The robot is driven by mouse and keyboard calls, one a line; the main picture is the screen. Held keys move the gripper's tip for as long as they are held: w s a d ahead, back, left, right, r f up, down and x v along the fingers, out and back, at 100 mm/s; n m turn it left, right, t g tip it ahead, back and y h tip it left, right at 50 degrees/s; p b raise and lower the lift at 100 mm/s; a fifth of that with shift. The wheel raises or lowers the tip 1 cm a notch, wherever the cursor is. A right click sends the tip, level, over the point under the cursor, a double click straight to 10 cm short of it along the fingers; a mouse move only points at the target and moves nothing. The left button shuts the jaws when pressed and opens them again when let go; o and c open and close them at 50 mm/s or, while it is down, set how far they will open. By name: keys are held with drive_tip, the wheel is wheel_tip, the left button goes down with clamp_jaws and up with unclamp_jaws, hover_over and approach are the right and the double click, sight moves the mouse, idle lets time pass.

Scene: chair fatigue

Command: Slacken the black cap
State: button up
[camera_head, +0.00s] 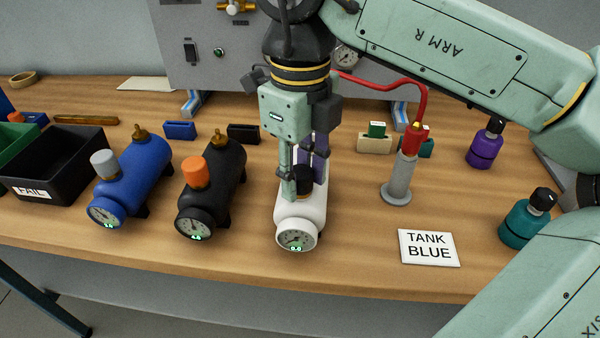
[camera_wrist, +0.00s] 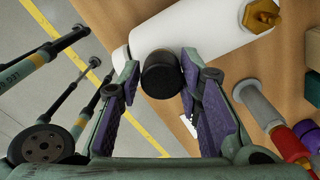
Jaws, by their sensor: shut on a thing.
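The black cap (camera_head: 304,181) sits on top of the white tank (camera_head: 301,214), which lies on the wooden bench with its gauge facing front. My gripper (camera_head: 304,186) reaches down from above, with its fingers on either side of the cap and shut on it. In the wrist view the cap (camera_wrist: 161,75) shows between the purple finger pads of my gripper (camera_wrist: 160,82). The white tank (camera_wrist: 190,35) lies behind it there.
A blue tank (camera_head: 142,172) with a grey cap and a black tank (camera_head: 222,180) with an orange cap stand to the left. A grey post with a red hose (camera_head: 399,180), a "TANK BLUE" card (camera_head: 429,247) and purple and teal bottles (camera_head: 524,222) are to the right.

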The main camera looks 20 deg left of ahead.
drive_tip(key=shift+r+n, duration=0.1)
drive_tip(key=shift+n, duration=1.1)
drive_tip(key=shift+d+n, duration=0.1)
drive_tip(key=shift+n, duration=0.7)
drive_tip(key=n, duration=0.4)
drive_tip(key=shift+p, duration=0.4)
drive_tip(key=o, duration=1.1)
